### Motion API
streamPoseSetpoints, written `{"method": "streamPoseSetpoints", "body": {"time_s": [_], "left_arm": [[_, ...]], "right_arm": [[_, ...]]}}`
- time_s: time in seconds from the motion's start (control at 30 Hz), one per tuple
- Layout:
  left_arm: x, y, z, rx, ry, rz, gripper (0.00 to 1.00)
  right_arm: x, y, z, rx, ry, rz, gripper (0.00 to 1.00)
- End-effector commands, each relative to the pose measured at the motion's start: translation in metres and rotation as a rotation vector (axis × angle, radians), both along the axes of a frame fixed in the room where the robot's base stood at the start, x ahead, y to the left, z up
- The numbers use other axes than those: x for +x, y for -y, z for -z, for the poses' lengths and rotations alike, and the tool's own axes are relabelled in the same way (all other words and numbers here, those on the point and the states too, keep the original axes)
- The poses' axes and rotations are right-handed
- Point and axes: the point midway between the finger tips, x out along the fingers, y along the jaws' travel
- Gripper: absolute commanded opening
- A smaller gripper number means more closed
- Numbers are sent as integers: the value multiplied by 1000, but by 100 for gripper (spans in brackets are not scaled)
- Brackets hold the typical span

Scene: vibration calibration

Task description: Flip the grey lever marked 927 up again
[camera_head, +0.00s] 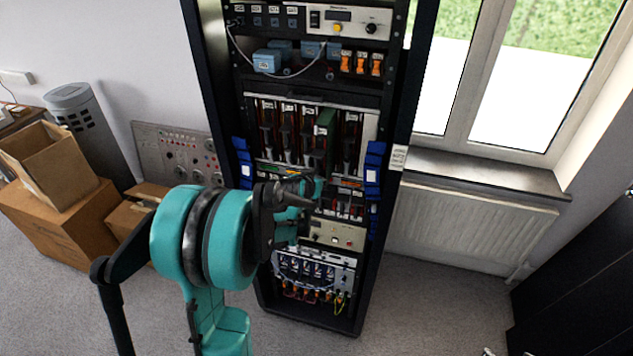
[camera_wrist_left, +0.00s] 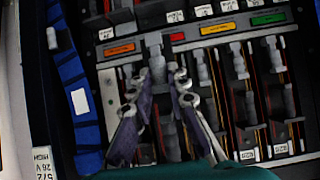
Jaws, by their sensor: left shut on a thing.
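A row of grey levers sits on a rack panel in the left wrist view. The lever at the left (camera_wrist_left: 157,64) stands between the fingertips of my left gripper (camera_wrist_left: 158,82), which is shut on it. The fingers partly hide its lower part. The labels here are too small or blurred for me to find 927. In the head view my left gripper (camera_head: 302,190) reaches into the middle of the rack, and my arm hides part of the panel. My right gripper is not in view.
The black rack (camera_head: 418,70) holds several modules, with blue strips (camera_head: 372,175) at its sides. More grey levers (camera_wrist_left: 238,62) stand close to the right of the gripper. Cardboard boxes (camera_head: 50,215) are at left; a radiator (camera_head: 460,225) is at right.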

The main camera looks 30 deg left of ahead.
Motion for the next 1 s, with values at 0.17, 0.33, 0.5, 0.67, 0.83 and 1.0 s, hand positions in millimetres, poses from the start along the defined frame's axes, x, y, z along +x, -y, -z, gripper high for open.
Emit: {"method": "streamPoseSetpoints", "body": {"time_s": [0.17,0.33,0.5,0.67,0.83,1.0], "left_arm": [[0,0,0,0,0,0,37],[0,0,0,0,0,0,37],[-4,1,-2,0,0,0,37],[-21,5,-14,1,0,-1,37],[-49,12,-33,-1,0,-1,37],[-74,17,-50,0,0,-1,37]], "right_arm": [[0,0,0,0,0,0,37],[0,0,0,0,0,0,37],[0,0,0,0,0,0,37],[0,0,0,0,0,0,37],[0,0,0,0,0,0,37],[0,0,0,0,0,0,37]]}}
